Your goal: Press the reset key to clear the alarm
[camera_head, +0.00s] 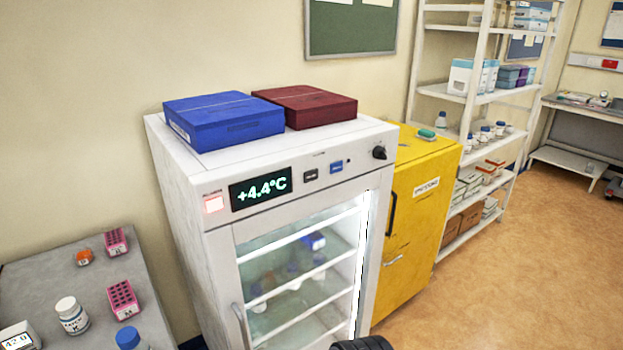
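A white glass-door fridge (220,228) stands in the middle, with a control panel along its top front. Its black display (260,190) reads +4.4°C in pale green. A red-white alarm lamp (213,204) glows left of the display. Right of the display are a dark key (310,174) and a blue key (336,167). Their labels are too small to read, so I cannot tell which is the reset key. A black knob (379,152) is further right. My gripper does not show; only a dark ribbed part, perhaps of my arm, shows at the bottom edge.
A blue box (224,120) and a dark red box (306,104) lie on the fridge. A yellow cabinet (415,215) stands close on its right, then white shelves (470,100). A grey bench (60,262) with bottles and pink racks is left. The floor (540,260) at right is clear.

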